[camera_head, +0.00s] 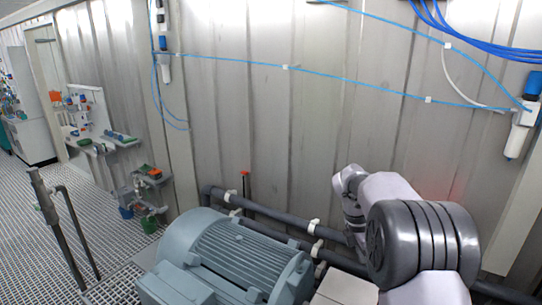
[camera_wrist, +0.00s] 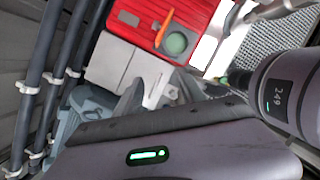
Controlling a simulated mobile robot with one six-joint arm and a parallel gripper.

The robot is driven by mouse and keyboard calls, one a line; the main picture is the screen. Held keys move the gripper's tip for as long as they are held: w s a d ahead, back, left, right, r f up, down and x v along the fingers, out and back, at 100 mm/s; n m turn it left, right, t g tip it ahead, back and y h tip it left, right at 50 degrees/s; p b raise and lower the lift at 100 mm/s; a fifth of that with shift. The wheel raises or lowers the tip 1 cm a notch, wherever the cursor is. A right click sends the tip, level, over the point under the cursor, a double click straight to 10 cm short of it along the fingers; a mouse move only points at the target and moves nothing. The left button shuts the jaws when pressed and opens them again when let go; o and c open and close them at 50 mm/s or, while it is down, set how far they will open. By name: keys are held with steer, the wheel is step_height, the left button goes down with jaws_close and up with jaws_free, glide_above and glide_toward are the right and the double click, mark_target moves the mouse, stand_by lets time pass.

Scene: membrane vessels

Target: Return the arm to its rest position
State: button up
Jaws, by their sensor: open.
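My arm stands at the right in the camera_head view, in front of the metal wall. Its large dark grey joint is closest, and the slimmer wrist part folds down behind it near the pipes. The tip is mostly hidden there. In the camera_wrist view, the grey gripper body with a green light fills the bottom. My gripper (camera_wrist: 185,92) is open, and I see nothing held in it. The fingertips are only partly clear against the background.
A grey-blue motor (camera_head: 235,255) stands left of my arm. Dark pipes (camera_head: 275,212) run along the wall behind it. White-and-blue filter housings (camera_head: 520,130) hang on the wall. A red ribbed surface (camera_wrist: 150,20) shows in the wrist view. Open grating floor (camera_head: 105,225) lies left.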

steer(key=s+a+r+m+t+y+b, duration=0.1)
steer(key=s+a+r+m+t+b, duration=0.1)
steer(key=s+a+m+b, duration=0.35)
steer(key=s+a+r+m+t+y+b, duration=0.25)
steer(key=s+a+m, duration=0.4)
steer(key=s, duration=0.45)
steer(key=s+a+f+m+t+y+b, duration=0.1)
steer(key=s+a+f+m+b, duration=0.1)
steer(key=s, duration=0.5)
steer(key=s+a+f+m+t+b, duration=0.1)
steer(key=s+a+f+m+b, duration=0.2)
steer(key=s+f+m, duration=0.2)
steer(key=s+m, duration=0.2)
steer(key=m, duration=0.2)
steer(key=shift+a+f+m+y, duration=0.3)
steer(key=shift+a+f+y, duration=0.05)
steer(key=shift+a, duration=0.05)
